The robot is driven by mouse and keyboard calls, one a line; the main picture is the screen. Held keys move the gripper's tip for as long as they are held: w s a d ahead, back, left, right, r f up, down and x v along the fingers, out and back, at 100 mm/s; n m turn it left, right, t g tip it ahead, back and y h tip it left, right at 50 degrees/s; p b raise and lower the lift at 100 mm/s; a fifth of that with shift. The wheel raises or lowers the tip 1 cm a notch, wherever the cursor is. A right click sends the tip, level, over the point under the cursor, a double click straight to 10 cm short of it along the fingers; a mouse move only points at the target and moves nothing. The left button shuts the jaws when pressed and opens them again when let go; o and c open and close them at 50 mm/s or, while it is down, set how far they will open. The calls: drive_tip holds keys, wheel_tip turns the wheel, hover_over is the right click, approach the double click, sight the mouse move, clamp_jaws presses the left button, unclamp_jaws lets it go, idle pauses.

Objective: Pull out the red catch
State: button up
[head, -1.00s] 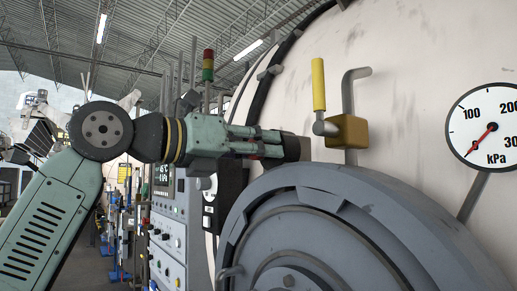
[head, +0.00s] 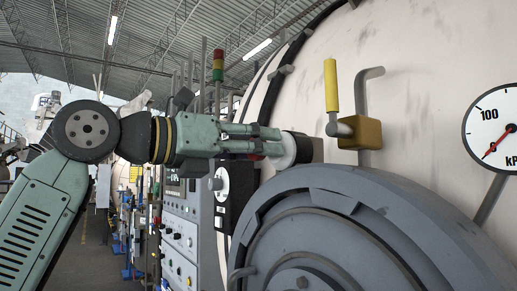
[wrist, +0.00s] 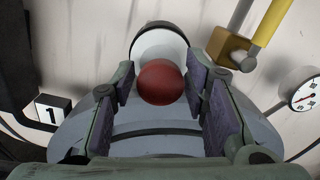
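The red catch (wrist: 161,82) shows in the wrist view as a round red knob between the two fingers of my gripper (wrist: 161,88). The finger pads lie close along both its sides, and my gripper looks shut on it. Behind the knob is a round white face (wrist: 160,48) with a dark rim. In the head view my gripper (head: 272,146) points right at this white-faced round part (head: 289,150). Only a sliver of red shows beside the fingers there, and the catch's stem is hidden.
A big grey round door (head: 330,215) lies just below my gripper. A yellow handle (head: 331,86) on a brass-coloured block (head: 359,133) and a pressure gauge (head: 496,130) are to the right. A control cabinet (head: 183,235) stands lower left.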

drive_tip(key=shift+o, duration=0.8)
drive_tip(key=shift+d, duration=0.15)
drive_tip(key=v, duration=1.2)
drive_tip(key=shift+w, duration=0.1)
